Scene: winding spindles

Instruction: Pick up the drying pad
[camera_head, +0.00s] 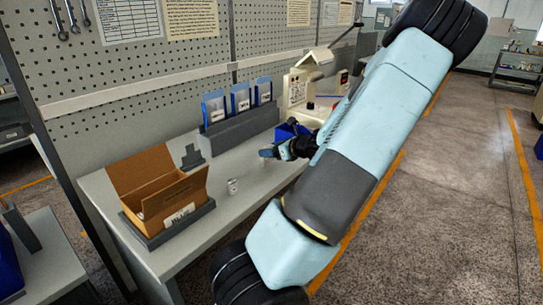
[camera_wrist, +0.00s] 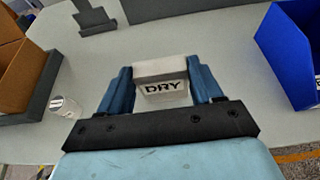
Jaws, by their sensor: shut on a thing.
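The drying pad (camera_wrist: 160,84) is a pale block with the word DRY on its front face, seen in the wrist view. My gripper (camera_wrist: 163,88) has its two blue fingers on the left and right sides of the pad, shut on it. The grey tabletop shows beyond and around the pad; I cannot tell whether the pad touches it. In the head view my gripper (camera_head: 268,153) is over the workbench (camera_head: 245,180), and my arm hides much of the area to its right. The pad cannot be made out clearly there.
An open cardboard box (camera_head: 165,190) sits in a dark tray at the bench's left. A small white cup-like item (camera_head: 232,186) stands between it and my gripper. A blue bin (camera_wrist: 290,50) is to the right in the wrist view. A grey rack (camera_head: 240,128) with blue folders stands behind.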

